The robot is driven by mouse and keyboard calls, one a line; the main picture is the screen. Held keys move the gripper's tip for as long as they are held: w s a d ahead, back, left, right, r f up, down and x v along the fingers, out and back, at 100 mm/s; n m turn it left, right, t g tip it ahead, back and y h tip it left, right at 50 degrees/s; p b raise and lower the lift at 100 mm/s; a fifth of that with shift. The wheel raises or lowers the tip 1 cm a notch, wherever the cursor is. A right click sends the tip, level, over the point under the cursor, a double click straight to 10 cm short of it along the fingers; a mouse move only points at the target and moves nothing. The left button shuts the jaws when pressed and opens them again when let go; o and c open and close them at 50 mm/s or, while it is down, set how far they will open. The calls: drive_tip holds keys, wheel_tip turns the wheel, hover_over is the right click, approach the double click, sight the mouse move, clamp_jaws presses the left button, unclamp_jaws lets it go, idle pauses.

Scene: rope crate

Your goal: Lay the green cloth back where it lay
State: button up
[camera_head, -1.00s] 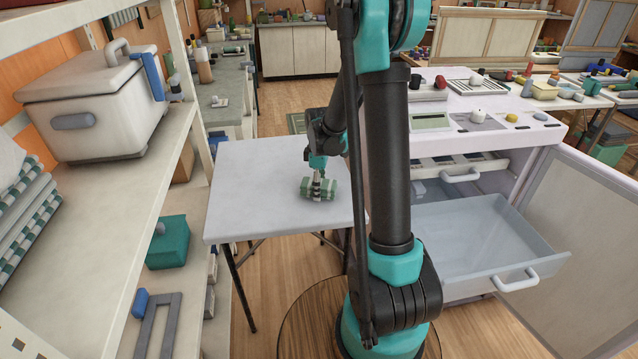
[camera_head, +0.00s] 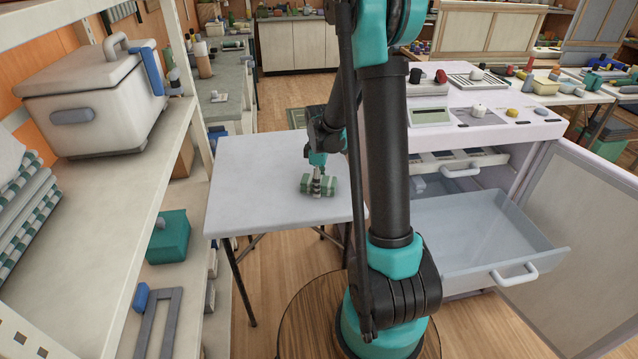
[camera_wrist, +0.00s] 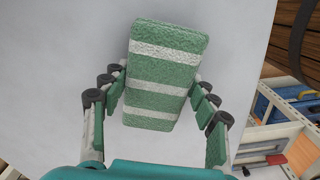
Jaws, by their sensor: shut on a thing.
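The green cloth (camera_wrist: 165,75) is a folded block with white stripes. In the wrist view it sits between the fingers of my gripper (camera_wrist: 158,112), which is shut on it from both sides. In the head view the cloth (camera_head: 326,185) is at the right part of the pale grey table (camera_head: 250,165), with my gripper (camera_head: 317,186) over it. The cloth is at or just above the table top; I cannot tell whether it touches.
The left of the table top is bare. An open clear drawer (camera_head: 480,235) juts from the white cabinet (camera_head: 500,125) at right, beside an open door (camera_head: 590,210). A shelf at left holds a white cooler box (camera_head: 95,100) and folded striped cloths (camera_head: 30,215).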

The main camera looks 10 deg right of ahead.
drive_tip(key=shift+f, duration=0.2)
drive_tip(key=o, duration=1.3)
wheel_tip(320, 180, up, 12)
